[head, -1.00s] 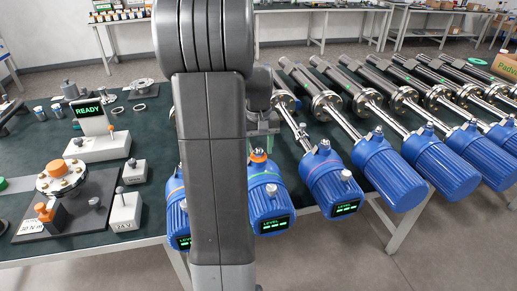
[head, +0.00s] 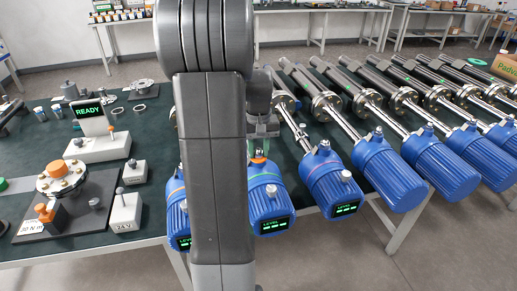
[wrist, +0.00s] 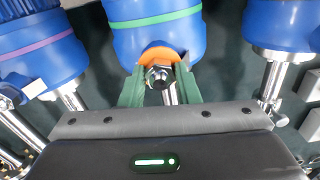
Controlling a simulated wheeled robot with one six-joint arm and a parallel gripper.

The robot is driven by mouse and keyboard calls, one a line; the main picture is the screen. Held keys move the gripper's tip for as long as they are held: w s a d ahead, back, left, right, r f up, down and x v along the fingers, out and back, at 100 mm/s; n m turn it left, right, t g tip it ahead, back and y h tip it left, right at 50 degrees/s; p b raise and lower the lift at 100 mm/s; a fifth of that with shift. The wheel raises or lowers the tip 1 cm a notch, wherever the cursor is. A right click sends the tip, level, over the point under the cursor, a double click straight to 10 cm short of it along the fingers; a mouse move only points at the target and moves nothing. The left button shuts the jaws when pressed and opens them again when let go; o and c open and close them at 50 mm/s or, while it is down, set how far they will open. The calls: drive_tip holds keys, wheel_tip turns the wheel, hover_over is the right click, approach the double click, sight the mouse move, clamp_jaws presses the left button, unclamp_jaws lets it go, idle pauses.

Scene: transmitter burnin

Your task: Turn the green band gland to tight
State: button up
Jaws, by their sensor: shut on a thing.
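The transmitter with the green band is a blue ribbed housing (head: 266,205) on the bench's front edge, largely beside my arm in the head view. Its green band (wrist: 155,19) shows clearly in the wrist view. The gland (wrist: 160,76) is a dark and silvery hex fitting with an orange piece (wrist: 158,56) behind it. My gripper (wrist: 160,88) is shut on the gland, with one green finger on each side. In the head view my gripper (head: 262,150) is above the housing, and my arm hides part of it.
Other blue transmitters stand on both sides; one with a purple band (wrist: 45,44) is close at left in the wrist view. A fixture plate (head: 85,215) and a sign reading READY (head: 90,112) are at left. Open floor lies in front of the bench.

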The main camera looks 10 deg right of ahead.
sight(258, 149)
drive_tip(key=m+p, duration=0.1)
drive_tip(key=m, duration=0.3)
drive_tip(key=shift+r+m, duration=0.1)
drive_tip(key=shift+m, duration=0.3)
drive_tip(key=m+p, duration=0.1)
drive_tip(key=m, duration=0.4)
drive_tip(key=shift+m, duration=0.3)
drive_tip(key=m+p, duration=0.1)
drive_tip(key=m, duration=0.4)
drive_tip(key=shift+w, duration=0.1)
drive_tip(key=shift+m, duration=2.3)
drive_tip(key=o, duration=1)
wheel_tip(258, 149, up, 14)
drive_tip(key=shift+f, duration=0.15)
